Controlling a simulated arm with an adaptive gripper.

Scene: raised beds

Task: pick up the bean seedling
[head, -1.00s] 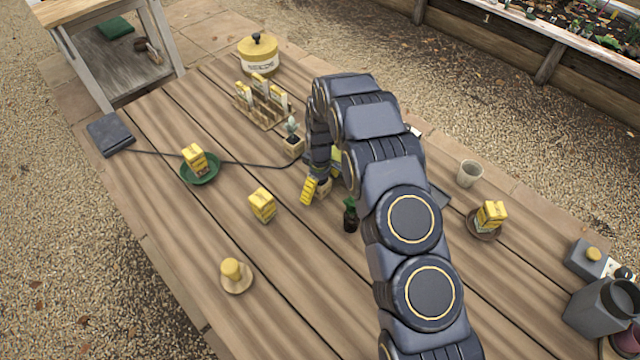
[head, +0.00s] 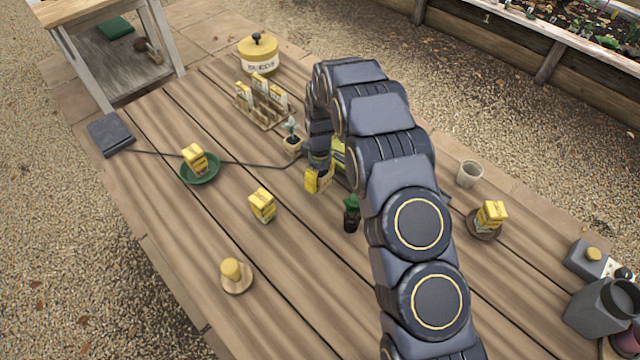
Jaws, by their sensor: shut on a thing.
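My gripper (head: 320,181) points down at the middle of the table, with its yellow fingertip shut against a small tan pot (head: 328,183). I take this pot to be the bean seedling's; the gripper and arm hide most of it, and its leaves cannot be made out. Whether it touches the table cannot be told. Another small potted plant (head: 291,143), with pale bluish-green leaves, stands just left of the gripper and apart from it.
A yellow packet (head: 262,205) is to the left, another on a green saucer (head: 200,174). A packet rack (head: 262,112) stands behind. The front left table is mostly clear.

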